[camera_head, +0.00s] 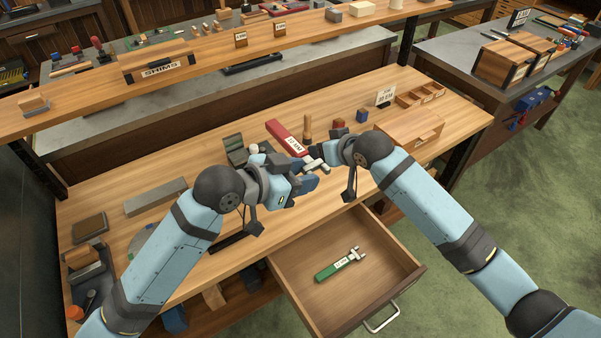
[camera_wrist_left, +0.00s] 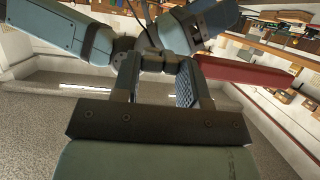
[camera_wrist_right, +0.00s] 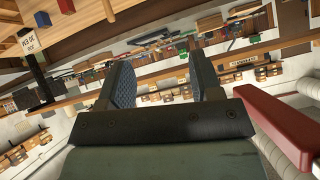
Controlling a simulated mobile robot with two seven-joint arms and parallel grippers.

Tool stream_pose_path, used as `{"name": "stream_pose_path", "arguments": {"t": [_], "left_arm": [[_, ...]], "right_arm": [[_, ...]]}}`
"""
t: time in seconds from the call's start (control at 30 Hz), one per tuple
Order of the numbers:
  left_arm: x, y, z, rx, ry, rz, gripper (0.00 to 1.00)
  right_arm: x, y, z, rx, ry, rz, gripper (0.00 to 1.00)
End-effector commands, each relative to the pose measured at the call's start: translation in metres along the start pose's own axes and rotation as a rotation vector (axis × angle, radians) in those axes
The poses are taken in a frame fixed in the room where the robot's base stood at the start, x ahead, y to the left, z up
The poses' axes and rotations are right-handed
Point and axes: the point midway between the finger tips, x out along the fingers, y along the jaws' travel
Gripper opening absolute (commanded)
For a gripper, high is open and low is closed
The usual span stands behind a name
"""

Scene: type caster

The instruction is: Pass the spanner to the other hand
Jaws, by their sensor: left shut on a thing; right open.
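A spanner with a red, labelled handle (camera_head: 287,138) is held above the bench in the head view, its steel end pointing down toward the grippers. My left gripper (camera_head: 300,178) is shut on it near the steel end. The red handle sticks out to the right in the left wrist view (camera_wrist_left: 245,73). My right gripper (camera_wrist_right: 160,85) is open with nothing between its fingers. It is close to the spanner, and the red handle shows at the right of its wrist view (camera_wrist_right: 285,125). The grippers and arms partly hide the steel end.
An open drawer (camera_head: 310,295) below the bench holds a green-handled spanner (camera_head: 335,267). Around the grippers on the wooden bench stand a wooden box (camera_head: 408,130), small blocks and a peg (camera_head: 308,127). A shelf (camera_head: 215,57) runs behind.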

Motion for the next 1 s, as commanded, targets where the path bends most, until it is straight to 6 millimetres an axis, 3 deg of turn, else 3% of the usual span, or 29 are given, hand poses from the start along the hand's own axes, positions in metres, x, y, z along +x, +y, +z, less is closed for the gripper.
{"name": "stream_pose_path", "arguments": {"t": [0.03,0.17,0.37,0.7,0.83,1.0], "left_arm": [[0.000,0.000,-0.001,0.001,0.001,0.000,0.12],[0.000,0.000,-0.001,0.001,0.001,0.000,0.12],[0.000,0.000,-0.001,0.001,0.001,0.000,0.12],[0.000,0.000,-0.001,0.001,0.001,0.000,0.12],[0.000,0.000,-0.001,0.001,0.001,0.000,0.12],[0.000,0.000,0.000,0.001,0.001,0.000,0.12]], "right_arm": [[0.002,-0.006,0.027,0.024,0.015,-0.014,0.59],[-0.003,-0.010,0.084,0.070,0.067,-0.016,0.59],[-0.025,-0.010,0.175,0.127,0.130,0.037,0.59],[-0.105,-0.002,0.329,0.141,0.148,0.232,0.59],[-0.136,-0.001,0.367,0.119,0.133,0.295,0.59],[-0.160,-0.001,0.394,0.095,0.118,0.339,0.59]]}}
